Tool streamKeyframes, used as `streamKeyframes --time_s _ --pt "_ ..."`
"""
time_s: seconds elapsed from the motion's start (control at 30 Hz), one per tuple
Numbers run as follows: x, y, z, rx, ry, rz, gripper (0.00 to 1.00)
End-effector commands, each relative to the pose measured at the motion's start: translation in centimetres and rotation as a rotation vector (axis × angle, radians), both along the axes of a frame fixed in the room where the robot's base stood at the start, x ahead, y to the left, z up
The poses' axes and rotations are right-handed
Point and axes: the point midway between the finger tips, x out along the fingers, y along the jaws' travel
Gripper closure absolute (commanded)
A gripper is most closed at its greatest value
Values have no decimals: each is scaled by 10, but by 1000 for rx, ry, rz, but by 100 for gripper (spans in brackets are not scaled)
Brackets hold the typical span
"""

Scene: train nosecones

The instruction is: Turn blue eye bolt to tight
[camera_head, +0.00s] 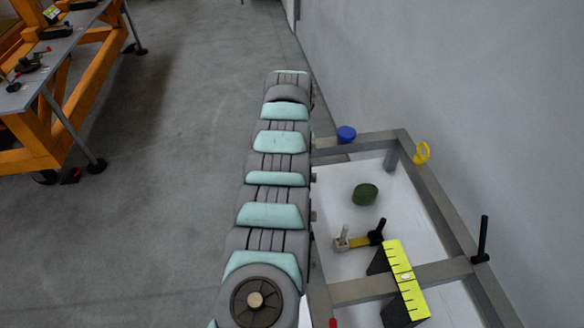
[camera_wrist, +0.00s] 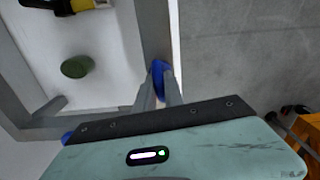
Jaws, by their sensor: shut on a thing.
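The blue eye bolt (camera_wrist: 158,69) is in the wrist view, on the grey metal frame (camera_wrist: 153,30) near its corner. My gripper (camera_wrist: 160,73) is shut on the blue eye bolt, with one finger on each side of it. The fingers hide part of the bolt, so its thread and how far it is seated do not show. In the head view my arm covers the gripper and this bolt.
A blue round part (camera_head: 346,133) stands by the frame's far bar. A yellow eye bolt (camera_head: 422,152) is at the far right corner. Open floor lies left.

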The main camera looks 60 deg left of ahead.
Motion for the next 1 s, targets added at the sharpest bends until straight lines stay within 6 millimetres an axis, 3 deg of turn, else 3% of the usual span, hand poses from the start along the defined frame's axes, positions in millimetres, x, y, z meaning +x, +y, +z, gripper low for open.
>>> streamKeyframes --time_s 0.3,0.8,0.83,1.0 --pt "0 0 -1 -1 0 -107 100" --pt "0 0 -1 -1 0 -125 100" --pt "0 0 -1 -1 0 -125 86" --pt "0 0 -1 0 0 -124 72"
